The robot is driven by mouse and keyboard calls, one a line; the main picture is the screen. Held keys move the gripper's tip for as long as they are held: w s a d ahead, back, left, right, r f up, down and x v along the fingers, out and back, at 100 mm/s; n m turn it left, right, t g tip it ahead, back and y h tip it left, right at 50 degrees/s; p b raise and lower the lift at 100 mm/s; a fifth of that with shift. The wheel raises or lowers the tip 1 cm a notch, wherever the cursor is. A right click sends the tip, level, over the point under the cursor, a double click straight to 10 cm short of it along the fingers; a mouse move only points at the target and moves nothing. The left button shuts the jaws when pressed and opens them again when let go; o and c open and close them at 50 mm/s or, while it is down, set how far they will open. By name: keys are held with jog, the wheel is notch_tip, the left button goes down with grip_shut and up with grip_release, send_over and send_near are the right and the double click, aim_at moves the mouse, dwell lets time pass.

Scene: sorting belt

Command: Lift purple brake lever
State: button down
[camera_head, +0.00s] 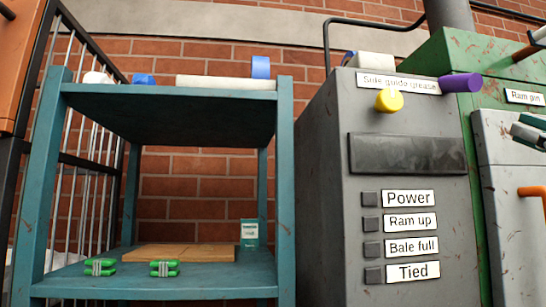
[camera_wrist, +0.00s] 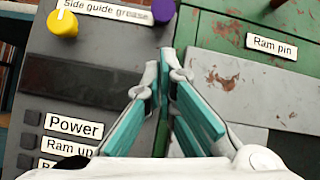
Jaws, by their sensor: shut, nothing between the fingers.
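The purple brake lever (camera_head: 460,83) shows as a purple cylinder at the upper right corner of the grey control panel, next to the green machine body. In the wrist view its purple end (camera_wrist: 163,11) is at the top, just beyond my fingertips. My gripper (camera_wrist: 169,80) points up toward it, with teal finger pads shut and empty. The fingers appear apart from the lever, though the exact gap is hard to judge. In the head view only a part of my gripper (camera_head: 529,131) shows at the right edge, below and right of the lever.
A yellow knob (camera_head: 389,101) sits left of the lever under the "Side guide grease" label (camera_head: 398,83). The grey panel (camera_head: 325,185) has several small labelled buttons. A green machine cover (camera_head: 440,55) stands behind. A teal shelf (camera_head: 170,100) stands left, with green-wrapped bundles (camera_head: 165,268).

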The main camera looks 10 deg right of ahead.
dwell(0.3)
jog(key=p, duration=0.1)
send_near(444, 83)
jog(key=w, duration=0.1)
jog(key=w+d, duration=0.1)
jog(key=w, duration=0.2)
jog(key=shift+w+d+f, duration=0.3)
jog(key=shift+f, duration=0.1)
jog(key=shift+s+r+p, duration=0.1)
jog(key=shift+p, duration=0.2)
jog(key=shift+s+r+g+p, duration=0.25)
jog(key=shift+r+g+p, duration=0.05)
jog(key=shift+p, duration=0.45)
